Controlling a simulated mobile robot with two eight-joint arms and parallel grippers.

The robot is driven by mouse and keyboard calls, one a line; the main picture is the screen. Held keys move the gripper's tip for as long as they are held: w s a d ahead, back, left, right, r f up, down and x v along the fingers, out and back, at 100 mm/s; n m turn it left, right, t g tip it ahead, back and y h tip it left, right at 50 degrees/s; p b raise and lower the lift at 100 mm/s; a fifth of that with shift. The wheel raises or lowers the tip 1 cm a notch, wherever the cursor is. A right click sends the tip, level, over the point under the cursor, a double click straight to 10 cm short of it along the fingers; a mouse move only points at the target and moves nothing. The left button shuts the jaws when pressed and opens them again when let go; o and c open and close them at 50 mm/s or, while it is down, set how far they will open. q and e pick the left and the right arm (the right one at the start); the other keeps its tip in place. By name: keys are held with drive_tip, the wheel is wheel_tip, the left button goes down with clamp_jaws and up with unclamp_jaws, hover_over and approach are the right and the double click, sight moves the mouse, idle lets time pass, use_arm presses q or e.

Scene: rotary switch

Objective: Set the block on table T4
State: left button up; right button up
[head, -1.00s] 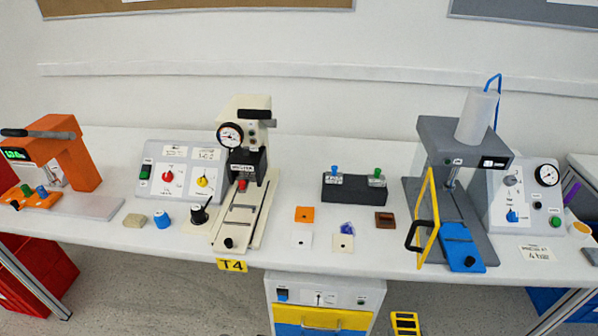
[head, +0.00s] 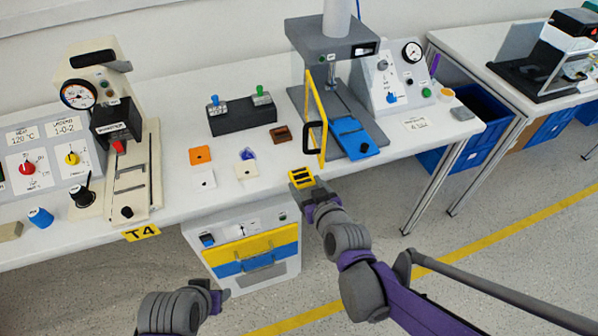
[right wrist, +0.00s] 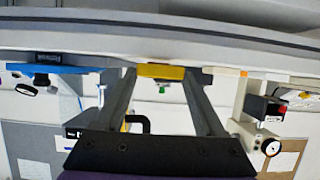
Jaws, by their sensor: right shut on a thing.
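My right gripper (head: 302,178) is shut on a yellow block (head: 298,184), with the dark fingers across it. In the head view the block shows against the front edge of the white table T4 (head: 190,105), near the blue slide plate; its height above the top is hard to tell. In the right wrist view the block (right wrist: 162,71) is between the fingertips. The yellow T4 label (head: 141,233) is on the table's front edge. My left arm shows at the bottom of the head view; its gripper (head: 222,295) is too small to read.
The table holds a press with a gauge (head: 118,120), a black switch box (head: 241,114), a grey press with a yellow guard (head: 316,115), an orange tile (head: 200,155), a white tile (head: 204,179) and a brown block (head: 281,134). Bare tabletop lies left of the yellow guard.

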sight(300, 173)
drive_tip(key=w, duration=0.1)
drive_tip(key=w+a, duration=0.1)
drive_tip(key=w, duration=0.3)
drive_tip(key=shift+w+a+f, duration=0.15)
drive_tip(key=shift+a, duration=0.2)
drive_tip(key=shift+f+b, duration=0.2)
drive_tip(key=shift+b, duration=0.1)
drive_tip(key=shift+r, duration=0.1)
drive_tip(key=shift+f, duration=0.25)
drive_tip(key=o, duration=1.4)
drive_tip(key=shift+c, duration=0.2)
drive_tip(key=shift+r, duration=0.15)
